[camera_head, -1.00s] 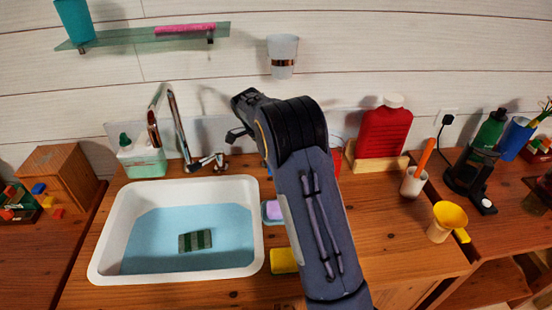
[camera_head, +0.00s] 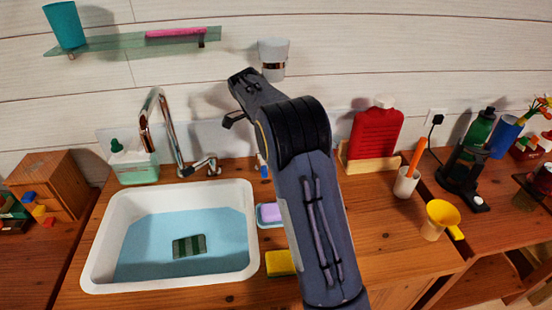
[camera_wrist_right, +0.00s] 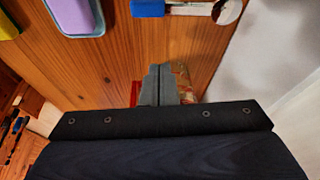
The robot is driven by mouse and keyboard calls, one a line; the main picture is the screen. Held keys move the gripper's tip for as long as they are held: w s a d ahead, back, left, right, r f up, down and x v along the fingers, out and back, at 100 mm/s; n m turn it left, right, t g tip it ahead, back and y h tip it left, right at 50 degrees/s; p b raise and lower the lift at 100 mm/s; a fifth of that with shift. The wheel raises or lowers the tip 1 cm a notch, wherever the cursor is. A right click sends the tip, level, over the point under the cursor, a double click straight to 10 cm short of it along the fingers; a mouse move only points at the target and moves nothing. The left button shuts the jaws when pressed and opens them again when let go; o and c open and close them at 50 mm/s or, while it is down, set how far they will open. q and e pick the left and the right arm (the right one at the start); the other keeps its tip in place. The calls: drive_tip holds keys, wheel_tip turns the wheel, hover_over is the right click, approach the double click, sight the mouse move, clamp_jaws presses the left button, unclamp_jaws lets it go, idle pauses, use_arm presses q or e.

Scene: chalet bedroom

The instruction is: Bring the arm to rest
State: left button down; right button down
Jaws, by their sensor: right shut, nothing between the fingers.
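My right arm (camera_head: 315,215) reaches up from the bottom of the head view over the counter, right of the sink. Its gripper (camera_head: 230,120) is at the far end, mostly hidden behind the wrist. In the right wrist view the gripper (camera_wrist_right: 160,86) has its two grey fingers together, with nothing held, above the wooden counter. My left gripper is not in view.
A white sink (camera_head: 98,245) with water holds a green striped block (camera_head: 189,246). A chrome faucet (camera_head: 170,135) stands behind it. A soap dish (camera_head: 262,221), yellow sponge (camera_head: 281,263), red bottle (camera_head: 375,135) and yellow funnel (camera_head: 440,217) surround the arm.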

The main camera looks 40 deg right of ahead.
drive_tip(key=shift+v, duration=1.8)
drive_tip(key=s+a+r+n+t+y, duration=0.1)
drive_tip(key=s+a+n+t+y, duration=0.1)
drive_tip(key=s+a+n, duration=0.3)
drive_tip(key=s+a+r+n+t+y, duration=0.1)
drive_tip(key=s+n+y, duration=0.15)
drive_tip(key=s, duration=0.45)
drive_tip(key=s+a+n+t+y, duration=0.2)
drive_tip(key=s+a+n, duration=0.2)
drive_tip(key=s+n, duration=0.15)
drive_tip(key=s+a+f+n+t, duration=0.2)
drive_tip(key=s+a+f+n, duration=0.2)
drive_tip(key=s+a+n, duration=0.3)
drive_tip(key=s+a, duration=0.3)
drive_tip(key=s, duration=0.3)
drive_tip(key=shift+s+n+y, duration=0.2)
drive_tip(key=shift+n+y, duration=0.15)
drive_tip(key=shift+n, duration=0.05)
drive_tip(key=shift+f, duration=0.1)
